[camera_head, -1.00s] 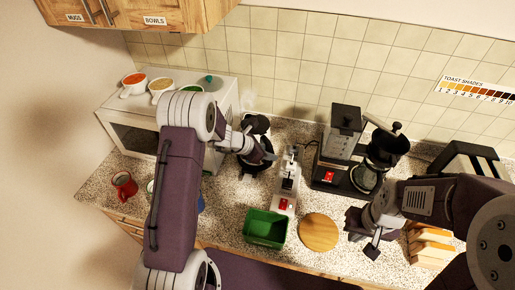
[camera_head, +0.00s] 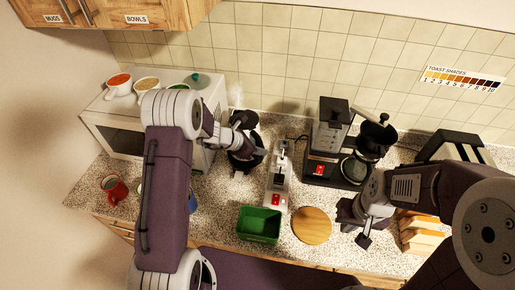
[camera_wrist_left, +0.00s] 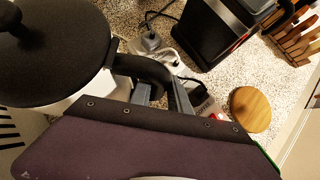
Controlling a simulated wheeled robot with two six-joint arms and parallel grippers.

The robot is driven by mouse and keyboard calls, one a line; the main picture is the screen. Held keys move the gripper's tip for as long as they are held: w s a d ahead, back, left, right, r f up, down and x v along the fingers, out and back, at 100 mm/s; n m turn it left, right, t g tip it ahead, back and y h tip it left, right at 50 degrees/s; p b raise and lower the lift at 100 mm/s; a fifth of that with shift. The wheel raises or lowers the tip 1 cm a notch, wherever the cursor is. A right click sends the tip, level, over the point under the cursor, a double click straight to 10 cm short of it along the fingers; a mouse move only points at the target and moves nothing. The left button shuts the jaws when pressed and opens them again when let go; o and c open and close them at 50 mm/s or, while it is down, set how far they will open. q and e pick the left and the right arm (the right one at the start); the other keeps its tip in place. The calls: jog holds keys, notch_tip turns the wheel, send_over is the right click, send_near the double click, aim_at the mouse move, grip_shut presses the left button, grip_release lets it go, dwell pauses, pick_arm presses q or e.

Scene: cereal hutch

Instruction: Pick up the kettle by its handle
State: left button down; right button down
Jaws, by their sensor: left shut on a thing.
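The kettle (camera_head: 240,163) is black with a rounded lid and stands upright to the right of the microwave, partly hidden by my left gripper (camera_head: 259,151). In the left wrist view the kettle's lid (camera_wrist_left: 50,55) fills the upper left, and its dark curved handle (camera_wrist_left: 146,69) reaches toward my left fingers (camera_wrist_left: 160,97). My left gripper is shut on the handle. I cannot tell whether the kettle's bottom touches the counter. My right gripper (camera_head: 355,230) is empty, with its fingers apart, above the counter near the wooden disc.
A white device with a red switch (camera_head: 278,185) stands close to the right of the kettle. A coffee maker (camera_head: 325,140), green bin (camera_head: 259,225), round wooden board (camera_head: 312,226), red mug (camera_head: 115,190) and bread slices (camera_head: 420,235) are around. The microwave (camera_head: 120,138) has bowls on top.

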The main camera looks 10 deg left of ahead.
aim_at(260, 143)
pick_arm(q)
notch_tip(260, 143, up, 4)
jog(key=shift+w+f, duration=0.1)
jog(key=shift+f, duration=0.1)
jog(key=shift+s+d+r, duration=0.2)
jog(key=shift+s, duration=0.05)
jog(key=s+d+r+b, duration=0.2)
jog(key=s+d+r, duration=0.4)
jog(key=s, duration=0.2)
jog(key=shift+s+d+r, duration=0.3)
jog(key=shift+s, duration=0.1)
jog(key=shift+d+r, duration=0.1)
